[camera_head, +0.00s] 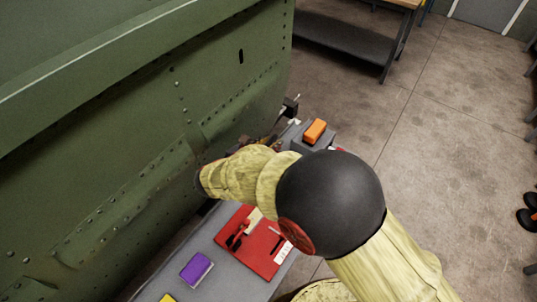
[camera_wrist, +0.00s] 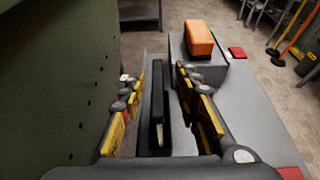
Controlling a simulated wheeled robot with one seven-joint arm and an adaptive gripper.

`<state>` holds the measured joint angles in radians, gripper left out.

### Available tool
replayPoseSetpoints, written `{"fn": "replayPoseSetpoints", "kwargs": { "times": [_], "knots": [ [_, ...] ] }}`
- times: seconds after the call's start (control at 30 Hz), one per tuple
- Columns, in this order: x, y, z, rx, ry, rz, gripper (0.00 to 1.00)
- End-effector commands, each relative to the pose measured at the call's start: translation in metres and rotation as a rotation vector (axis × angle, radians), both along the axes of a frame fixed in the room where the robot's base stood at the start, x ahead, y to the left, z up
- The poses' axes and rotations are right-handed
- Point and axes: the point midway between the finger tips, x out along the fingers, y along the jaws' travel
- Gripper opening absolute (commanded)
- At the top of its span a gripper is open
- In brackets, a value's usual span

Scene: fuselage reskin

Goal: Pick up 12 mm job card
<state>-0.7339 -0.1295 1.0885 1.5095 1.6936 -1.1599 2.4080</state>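No card that I can read as the 12 mm job card shows in either view. My gripper (camera_wrist: 160,90) is open in the wrist view, with yellow-and-black fingers on both sides of a gap. A dark upright slotted piece (camera_wrist: 158,130) shows between the fingers; I cannot tell what it is or whether they touch it. In the head view my arm hides most of the gripper, which is beside the green fuselage panel. A red panel (camera_head: 262,258) with dark tools and a small white label (camera_head: 283,252) lies on the grey bench below my arm.
The green fuselage wall (camera_head: 110,130) stands close on the left. An orange block (camera_head: 314,131) sits on the grey bench, also in the wrist view (camera_wrist: 200,38). A purple block (camera_head: 197,269) and a yellow edge (camera_head: 167,298) lie nearer. Open floor is at right.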

Motion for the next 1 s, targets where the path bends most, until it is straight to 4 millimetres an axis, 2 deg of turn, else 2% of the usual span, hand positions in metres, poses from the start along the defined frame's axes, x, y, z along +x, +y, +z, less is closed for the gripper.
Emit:
{"fn": "replayPoseSetpoints", "kwargs": {
  "times": [0.3, 0.57, 1.0],
  "knots": [
    [0.032, -0.022, -0.019, 0.000, 0.001, -0.003, 0.32],
    [0.034, -0.023, -0.019, 0.000, 0.000, -0.001, 0.31],
    [0.034, -0.023, -0.019, 0.000, 0.000, -0.001, 0.06]
  ]
}}
